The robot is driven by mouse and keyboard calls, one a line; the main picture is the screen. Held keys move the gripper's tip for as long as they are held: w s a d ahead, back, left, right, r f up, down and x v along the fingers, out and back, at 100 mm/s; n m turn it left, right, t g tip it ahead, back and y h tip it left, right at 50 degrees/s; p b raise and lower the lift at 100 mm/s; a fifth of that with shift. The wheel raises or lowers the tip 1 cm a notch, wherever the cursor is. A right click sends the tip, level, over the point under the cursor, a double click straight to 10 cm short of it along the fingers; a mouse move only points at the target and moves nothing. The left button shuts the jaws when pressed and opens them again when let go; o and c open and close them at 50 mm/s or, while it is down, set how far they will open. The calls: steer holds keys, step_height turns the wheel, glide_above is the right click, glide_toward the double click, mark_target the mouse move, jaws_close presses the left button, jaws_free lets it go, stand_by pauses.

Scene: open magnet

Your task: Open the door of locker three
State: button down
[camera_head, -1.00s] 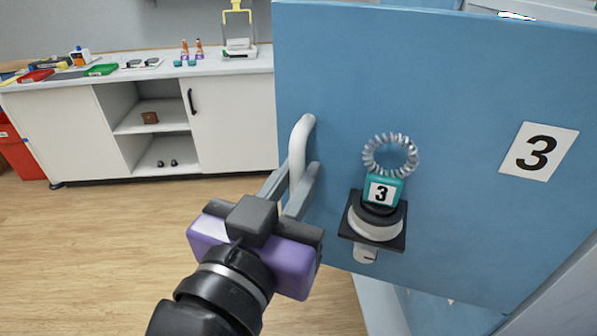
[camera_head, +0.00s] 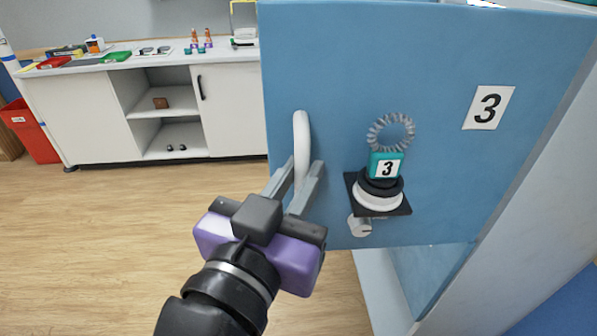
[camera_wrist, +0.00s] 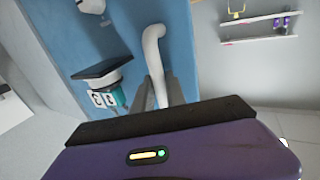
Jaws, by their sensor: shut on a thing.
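The blue door of locker three (camera_head: 430,70) stands swung out from the locker body, with a white number 3 label (camera_head: 488,108) on its face. A white curved handle (camera_head: 301,135) is fixed near the door's left edge. My gripper (camera_head: 297,185) is shut on this handle, one finger on each side. The handle and fingers also show in the wrist view (camera_wrist: 154,55). Right of the handle, a lock (camera_head: 380,195) carries a teal tag (camera_head: 386,165) marked 3 and a grey coil ring (camera_head: 391,132).
The locker's pale side wall (camera_head: 500,220) is at the right, with a gap showing below the door. A white counter cabinet (camera_head: 120,110) with small items on top stands at the back left, beside a red bin (camera_head: 32,130). The wooden floor at the left is clear.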

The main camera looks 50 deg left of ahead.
steer(key=shift+w+d, duration=0.1)
steer(key=shift+d, duration=0.5)
steer(key=c, duration=1.4)
jaws_free()
steer(key=shift+d, duration=0.1)
steer(key=shift+o, duration=0.2)
steer(key=b+v, duration=0.1)
steer(key=v, duration=0.6)
steer(key=shift+s, duration=0.4)
